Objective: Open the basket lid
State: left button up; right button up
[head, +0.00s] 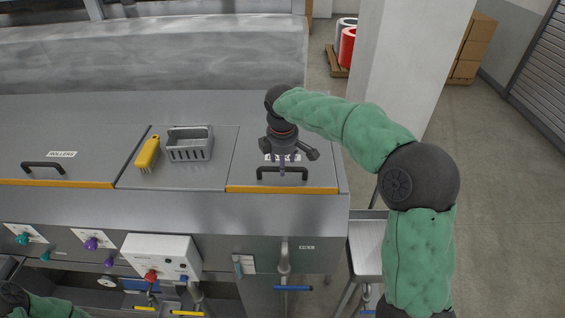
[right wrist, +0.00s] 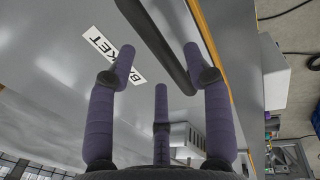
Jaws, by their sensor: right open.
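The basket lid (head: 243,168) is a grey panel with an orange front edge, lying shut and flush in the counter at the right. Its black bar handle (head: 283,170) stands near the front edge. My right gripper (head: 288,160) is above the handle, pointing down with its fingers spread. In the right wrist view, the open purple fingers (right wrist: 160,72) are either side of the dark handle bar (right wrist: 160,42), and I cannot tell whether they touch it. The "BASKET" label (right wrist: 113,55) lies beside the handle. My left gripper is not in view; only part of its arm shows at the lower left.
A grey basket (head: 190,146) and a yellow-handled tool (head: 148,153) sit on the counter left of the lid. The rollers lid (head: 75,150) is further left. Below the front edge are a white control box (head: 160,255) and pipes with blue handles (head: 292,288).

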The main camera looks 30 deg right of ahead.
jog(key=shift+d+f, duration=0.1)
jog(key=shift+f, duration=0.5)
jog(key=shift+w+f, duration=0.15)
jog(key=shift+f, duration=0.05)
jog(key=shift+c, duration=0.3)
grip_shut()
jog(key=shift+r, duration=0.1)
